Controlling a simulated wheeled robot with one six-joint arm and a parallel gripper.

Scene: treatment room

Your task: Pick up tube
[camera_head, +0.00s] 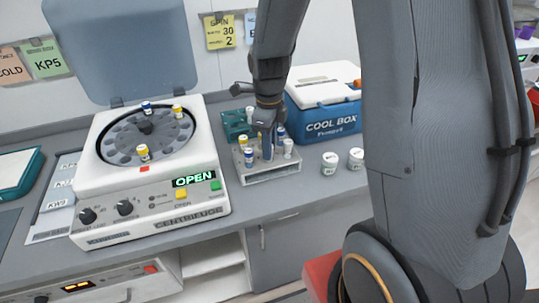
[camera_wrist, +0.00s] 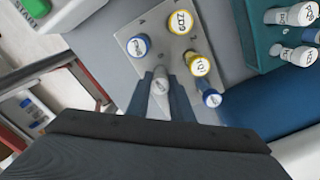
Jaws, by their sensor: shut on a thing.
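My gripper (camera_head: 267,150) points down over the grey tube rack (camera_head: 270,174) on the counter. In the wrist view its fingers (camera_wrist: 161,92) are shut on a tube with a pale cap (camera_wrist: 160,86). Its lower part is hidden, so I cannot tell whether it is clear of the rack. Around it stand a blue-capped tube (camera_wrist: 138,46), two yellow-capped tubes (camera_wrist: 181,22) (camera_wrist: 200,66) and another blue-capped tube (camera_wrist: 212,98).
The open centrifuge (camera_head: 150,190) stands left, with several capped tubes in its rotor (camera_head: 118,150) and its lid raised. A green rack (camera_head: 233,122) and the blue cool box (camera_head: 325,105) stand behind. Two white jars (camera_head: 330,163) (camera_head: 355,159) stand right of the rack.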

